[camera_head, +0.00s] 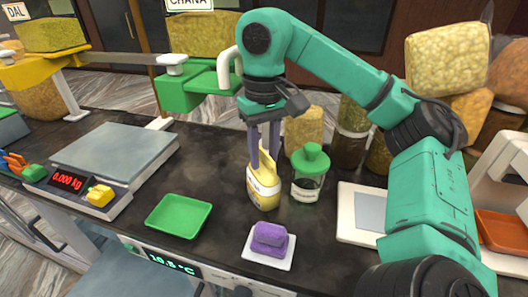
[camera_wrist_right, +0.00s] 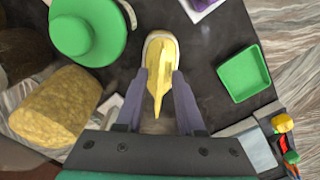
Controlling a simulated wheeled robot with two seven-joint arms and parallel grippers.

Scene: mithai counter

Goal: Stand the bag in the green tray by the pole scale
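The bag (camera_head: 263,190) is yellow with a pale label and a narrow peaked top, and stands upright on the dark counter. It also shows in the right wrist view (camera_wrist_right: 159,62). My right gripper (camera_head: 265,152) points down over it, with one finger on each side of its top. In the wrist view the fingers (camera_wrist_right: 160,88) look apart, with small gaps beside the bag's peak. The green tray (camera_head: 179,216) is empty, left of the bag; it also shows in the wrist view (camera_wrist_right: 244,76). My left gripper is not in view.
A scale (camera_head: 118,150) with a red readout stands behind and left of the tray. A green-lidded jar (camera_head: 309,175) is close to the bag's right. A white dish (camera_head: 268,258) with a purple block lies in front. Bare counter separates bag and tray.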

